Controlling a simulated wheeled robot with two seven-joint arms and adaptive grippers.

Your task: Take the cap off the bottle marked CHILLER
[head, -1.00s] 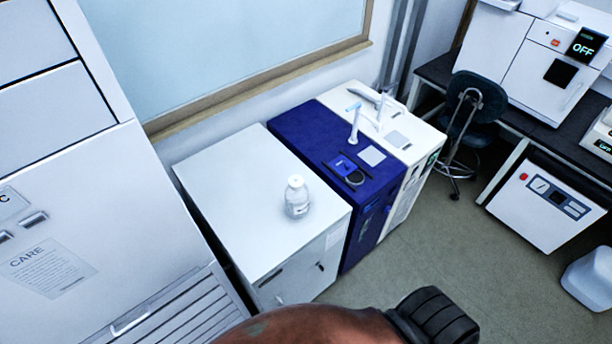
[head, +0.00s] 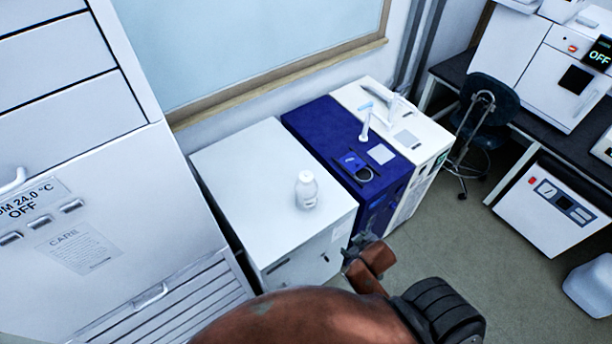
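A clear bottle with a white cap (head: 306,192) stands upright on the white cabinet top (head: 250,170). The cap is on it. Its label is too small to read, so I cannot tell whether it says CHILLER. A dark gripper end (head: 358,244), which looks like my left one, shows at the cabinet's front right edge, below and right of the bottle and apart from it. Its fingers are too small and partly hidden to tell open from shut. My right gripper is not in view.
A blue unit (head: 335,135) and a white unit (head: 350,96), with taps on top, stand right of the cabinet. A tall white unit (head: 130,200) stands close on the left. The cabinet top around the bottle is clear. A stool (head: 488,110) stands farther right.

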